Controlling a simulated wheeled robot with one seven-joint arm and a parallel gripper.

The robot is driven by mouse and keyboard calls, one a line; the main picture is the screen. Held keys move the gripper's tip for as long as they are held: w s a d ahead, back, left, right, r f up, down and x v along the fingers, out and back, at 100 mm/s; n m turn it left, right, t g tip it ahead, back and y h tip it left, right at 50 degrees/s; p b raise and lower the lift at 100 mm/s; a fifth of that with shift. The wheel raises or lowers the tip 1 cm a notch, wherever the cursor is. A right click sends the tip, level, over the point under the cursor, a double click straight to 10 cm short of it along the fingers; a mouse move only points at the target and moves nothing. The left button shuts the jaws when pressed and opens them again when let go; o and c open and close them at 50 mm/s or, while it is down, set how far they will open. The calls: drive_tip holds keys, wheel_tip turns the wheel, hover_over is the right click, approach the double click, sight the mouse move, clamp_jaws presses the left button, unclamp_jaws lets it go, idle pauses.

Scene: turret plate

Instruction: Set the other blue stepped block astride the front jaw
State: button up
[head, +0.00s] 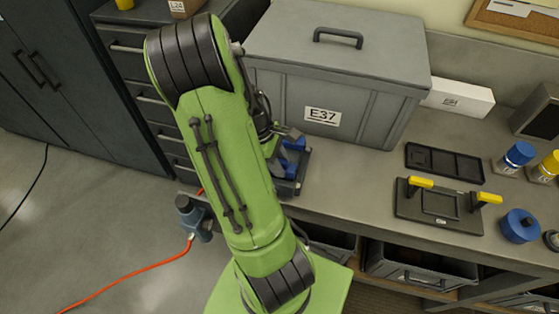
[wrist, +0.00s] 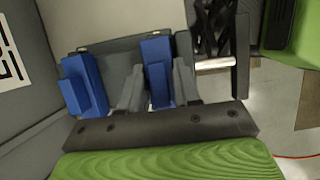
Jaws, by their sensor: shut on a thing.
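In the wrist view, my gripper (wrist: 159,72) is shut on a blue stepped block (wrist: 155,50), one grey finger on each side of it. A second blue stepped block (wrist: 82,85) stands to the left, apart from my fingers. Both are at a dark grey vise-like fixture (wrist: 110,56); a bright rod shows to its right. The front jaw is hard to make out behind the held block and fingers, and I cannot tell whether the block touches it. In the head view, my arm covers most of this; some blue (head: 292,150) shows beside it, above the dark fixture (head: 288,187).
A large grey case (head: 345,75) marked E37 stands close behind. To the right lie a black tray (head: 444,162) and a dark plate with yellow handles (head: 438,207). Blue and yellow cans stand farther right. An orange hose (head: 130,273) runs over the floor at left.

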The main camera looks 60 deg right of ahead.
drive_tip(key=shift+f, duration=0.25)
drive_tip(key=o, duration=1.1)
drive_tip(key=shift+d, duration=0.1)
drive_tip(key=p+v, duration=0.3)
drive_tip(key=v, duration=1.3)
